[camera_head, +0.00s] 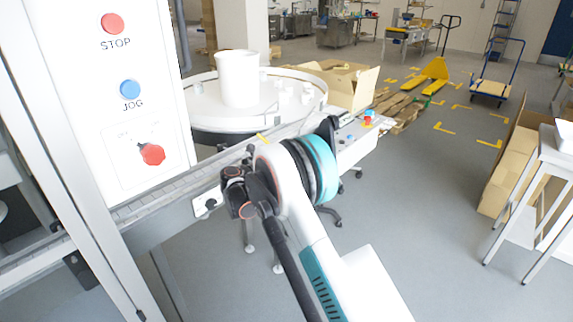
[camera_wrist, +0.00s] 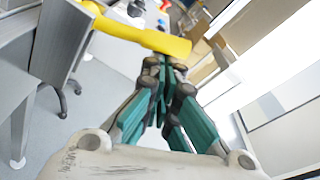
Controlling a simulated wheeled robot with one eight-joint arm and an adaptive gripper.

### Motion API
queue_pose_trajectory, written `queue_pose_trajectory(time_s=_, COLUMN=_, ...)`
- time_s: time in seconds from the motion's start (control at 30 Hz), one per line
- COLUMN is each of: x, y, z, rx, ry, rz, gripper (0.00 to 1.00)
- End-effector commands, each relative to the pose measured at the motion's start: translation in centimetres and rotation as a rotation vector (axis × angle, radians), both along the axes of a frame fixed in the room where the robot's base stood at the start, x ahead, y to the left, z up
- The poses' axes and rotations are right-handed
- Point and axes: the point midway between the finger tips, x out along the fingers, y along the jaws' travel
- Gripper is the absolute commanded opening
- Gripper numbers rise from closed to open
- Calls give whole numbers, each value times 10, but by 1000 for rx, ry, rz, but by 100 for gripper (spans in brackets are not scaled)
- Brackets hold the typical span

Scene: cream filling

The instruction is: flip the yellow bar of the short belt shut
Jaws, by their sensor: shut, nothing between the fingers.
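The yellow bar (camera_wrist: 140,33) crosses the upper part of the wrist view, sloping down from upper left to its rounded end near the middle. My gripper (camera_wrist: 166,64) is shut and empty, its teal and dark fingers together. Its tips are just below the bar's right end in the picture; I cannot tell whether they touch it. In the head view only a small yellow piece (camera_head: 262,137) shows above my wrist, at the belt's edge. The narrow belt (camera_head: 170,190) runs from lower left to the middle; my arm hides part of it.
A white control panel with a red STOP button (camera_head: 113,23) and blue JOG button (camera_head: 130,88) stands close at left. A round table (camera_head: 205,122) with a white tub (camera_head: 238,78) is behind the belt. Open floor (camera_head: 420,190) lies to the right.

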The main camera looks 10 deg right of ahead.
Motion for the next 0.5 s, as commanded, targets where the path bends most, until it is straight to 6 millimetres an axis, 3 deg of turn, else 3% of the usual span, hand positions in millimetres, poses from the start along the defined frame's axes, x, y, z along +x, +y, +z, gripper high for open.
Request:
queue_pose_trajectory(time_s=0.13, x=1, y=1, z=12, rx=-64, ry=87, rz=1, gripper=0)
queue_pose_trajectory(time_s=0.5, x=3, y=3, z=28, rx=-59, ry=81, rz=0, gripper=0)
